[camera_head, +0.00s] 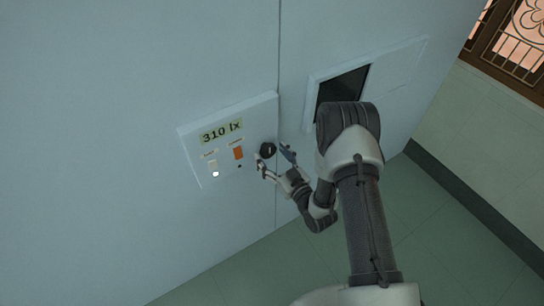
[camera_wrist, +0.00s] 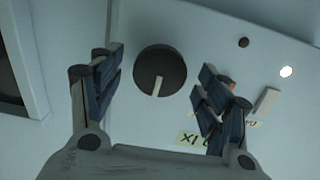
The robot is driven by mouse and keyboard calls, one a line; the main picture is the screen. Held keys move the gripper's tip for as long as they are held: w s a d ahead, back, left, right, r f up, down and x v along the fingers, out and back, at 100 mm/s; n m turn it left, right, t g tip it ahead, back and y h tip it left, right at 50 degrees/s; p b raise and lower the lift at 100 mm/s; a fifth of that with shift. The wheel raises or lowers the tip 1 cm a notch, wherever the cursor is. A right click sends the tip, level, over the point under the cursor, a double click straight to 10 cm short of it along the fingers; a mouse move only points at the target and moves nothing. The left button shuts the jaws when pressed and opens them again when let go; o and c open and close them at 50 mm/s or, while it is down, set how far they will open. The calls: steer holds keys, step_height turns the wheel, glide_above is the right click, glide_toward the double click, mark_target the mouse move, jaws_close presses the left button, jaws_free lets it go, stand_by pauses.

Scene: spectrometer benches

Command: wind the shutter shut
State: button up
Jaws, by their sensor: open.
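A round black knob (camera_head: 267,150) sits on a pale control panel (camera_head: 262,112) on the wall. In the wrist view the knob (camera_wrist: 148,60) shows a white pointer mark aimed downward in the picture. My gripper (camera_head: 274,156) is open in front of the knob; in the wrist view its blue-padded fingers (camera_wrist: 158,75) stand to either side of it, with clear gaps. Contact is not visible. The shutter opening (camera_head: 342,86) is dark on its left part, and a pale flat panel (camera_head: 398,66) fills the right part of its frame.
The panel has a display (camera_head: 221,131) reading 310 lx, an orange switch (camera_head: 238,153), a pale switch (camera_head: 212,166) and a lit white lamp (camera_head: 215,174). My arm covers the opening's lower part. Green floor (camera_head: 410,225) lies below, and a grilled window (camera_head: 515,40) is at top right.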

steer(key=shift+w, duration=0.1)
steer(key=shift+c, duration=0.2)
steer(key=c, duration=1.1)
steer(key=shift+o, duration=0.2)
